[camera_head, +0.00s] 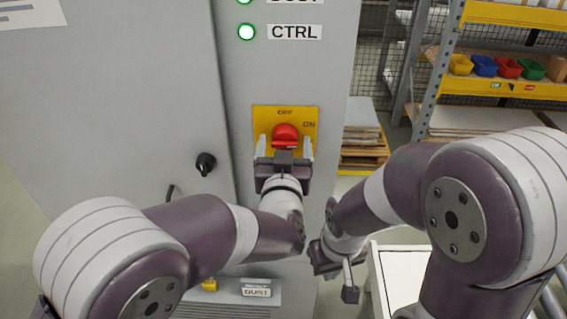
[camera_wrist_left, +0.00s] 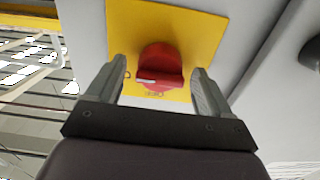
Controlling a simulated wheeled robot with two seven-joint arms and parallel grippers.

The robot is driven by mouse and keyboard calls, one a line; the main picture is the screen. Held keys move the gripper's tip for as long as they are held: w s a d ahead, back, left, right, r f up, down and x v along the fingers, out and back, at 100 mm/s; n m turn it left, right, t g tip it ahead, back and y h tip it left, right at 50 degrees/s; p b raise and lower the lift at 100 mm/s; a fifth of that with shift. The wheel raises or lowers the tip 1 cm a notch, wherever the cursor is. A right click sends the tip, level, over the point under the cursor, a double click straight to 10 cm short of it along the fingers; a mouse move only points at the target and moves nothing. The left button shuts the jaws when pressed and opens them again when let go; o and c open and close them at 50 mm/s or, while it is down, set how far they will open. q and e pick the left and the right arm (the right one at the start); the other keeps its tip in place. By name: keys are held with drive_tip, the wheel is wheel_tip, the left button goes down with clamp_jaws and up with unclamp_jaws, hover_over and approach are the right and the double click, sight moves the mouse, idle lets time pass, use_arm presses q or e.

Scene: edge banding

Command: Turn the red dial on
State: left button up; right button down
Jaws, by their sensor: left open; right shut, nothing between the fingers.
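The red dial (camera_head: 285,136) sits on a yellow plate (camera_head: 263,112) on the front of the grey cabinet. The plate carries the words OFF at the top and ON at the upper right. My left gripper (camera_head: 284,147) is open in front of the plate, one finger to each side of the dial. The left wrist view shows the dial (camera_wrist_left: 160,68) between the two open fingers (camera_wrist_left: 158,85), with a gap on both sides. A white mark shows on the dial's grip bar there. My right gripper (camera_head: 349,290) is shut and empty, low at the right, away from the dial.
A black knob (camera_head: 205,163) is on the door to the left. A white cart (camera_head: 400,262) stands at the lower right. Shelves with coloured bins (camera_head: 508,68) stand behind at the right.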

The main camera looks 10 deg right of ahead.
use_arm(q)
drive_tip(key=b+v, duration=0.3)
drive_tip(key=v, duration=0.8)
drive_tip(key=shift+s, duration=0.25)
drive_tip(key=shift+a, duration=0.1)
drive_tip(key=w+a+f+g+y, duration=0.1)
drive_tip(key=w+a+f+g, duration=0.1)
drive_tip(key=a+f+g, duration=0.3)
drive_tip(key=w+a+f+g+y, duration=0.1)
drive_tip(key=w+a+f+g, duration=0.2)
drive_tip(key=a+f, duration=0.45)
drive_tip(key=s+a+f+n+g+y, duration=0.1)
drive_tip(key=s+a+f+g, duration=0.3)
drive_tip(key=s+a, duration=0.2)
drive_tip(key=s+a+f+n+g+y, duration=0.2)
drive_tip(key=s+a+f+g, duration=0.2)
drive_tip(key=a, duration=0.6)
drive_tip(key=shift+s+f, duration=0.15)
drive_tip(key=shift+s, duration=1)
drive_tip(key=shift+a, duration=0.1)
